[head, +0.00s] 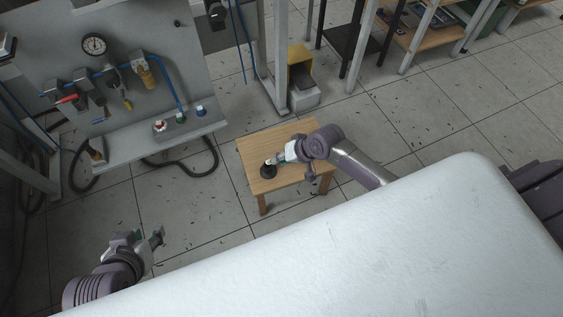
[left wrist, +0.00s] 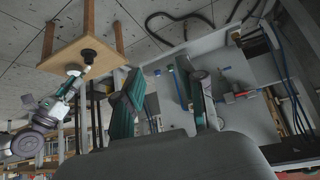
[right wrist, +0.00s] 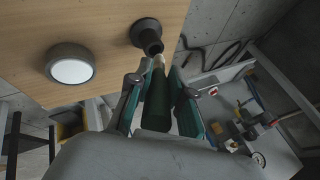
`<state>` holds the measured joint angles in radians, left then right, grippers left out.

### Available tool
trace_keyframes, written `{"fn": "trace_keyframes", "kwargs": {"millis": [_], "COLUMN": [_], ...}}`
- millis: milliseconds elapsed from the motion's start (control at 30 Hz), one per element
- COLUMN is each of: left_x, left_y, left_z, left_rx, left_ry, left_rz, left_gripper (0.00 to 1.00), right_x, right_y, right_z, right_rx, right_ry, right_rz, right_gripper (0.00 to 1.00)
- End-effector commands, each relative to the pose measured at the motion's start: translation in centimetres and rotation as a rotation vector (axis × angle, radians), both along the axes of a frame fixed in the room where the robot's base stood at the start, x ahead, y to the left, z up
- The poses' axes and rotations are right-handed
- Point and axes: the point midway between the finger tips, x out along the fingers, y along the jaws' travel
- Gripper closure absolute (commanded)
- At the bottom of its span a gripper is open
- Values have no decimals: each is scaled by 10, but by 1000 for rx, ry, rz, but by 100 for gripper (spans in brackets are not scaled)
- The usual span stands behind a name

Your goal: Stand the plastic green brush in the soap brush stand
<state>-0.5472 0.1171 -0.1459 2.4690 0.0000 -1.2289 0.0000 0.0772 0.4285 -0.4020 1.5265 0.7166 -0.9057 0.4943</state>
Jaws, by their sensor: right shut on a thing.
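The green brush (right wrist: 156,108) is between the fingers of my right gripper (right wrist: 160,103), which is shut on it. Its pale end (right wrist: 158,63) points at the mouth of the black soap brush stand (right wrist: 147,34). I cannot tell whether that end is inside the mouth or just in front of it. The stand is on a small wooden table, and it also shows in the head view (head: 268,172) and the left wrist view (left wrist: 88,56). My right gripper (head: 283,158) is close beside it. My left gripper (head: 142,240) is open and empty, away from the table.
A grey round thing with a white top (right wrist: 71,66) sits on the wooden table (head: 258,150) near the stand. A pneumatic panel (head: 140,40) with hoses is left of the table. A yellow bin (head: 299,66) is behind it.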

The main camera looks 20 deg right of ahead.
Motion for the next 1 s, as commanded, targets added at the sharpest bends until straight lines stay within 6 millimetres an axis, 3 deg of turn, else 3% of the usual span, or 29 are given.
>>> {"fn": "trace_keyframes", "kwargs": {"millis": [200,867,900,1000], "left_x": [26,36,36,36], "left_y": [-9,-12,-12,-12], "left_z": [16,24,25,25], "left_rx": [-35,-47,-47,-47], "left_ry": [-158,-220,-224,-223], "left_rz": [-12,-15,-15,-15], "left_gripper": [60,60,60,60], "right_x": [0,0,0,0], "right_y": [0,0,0,0], "right_z": [-14,-22,-22,-22], "right_rx": [0,0,0,0], "right_ry": [0,0,-1,-1], "right_rz": [-1,-1,0,0], "right_gripper": [100,100,73,57]}}
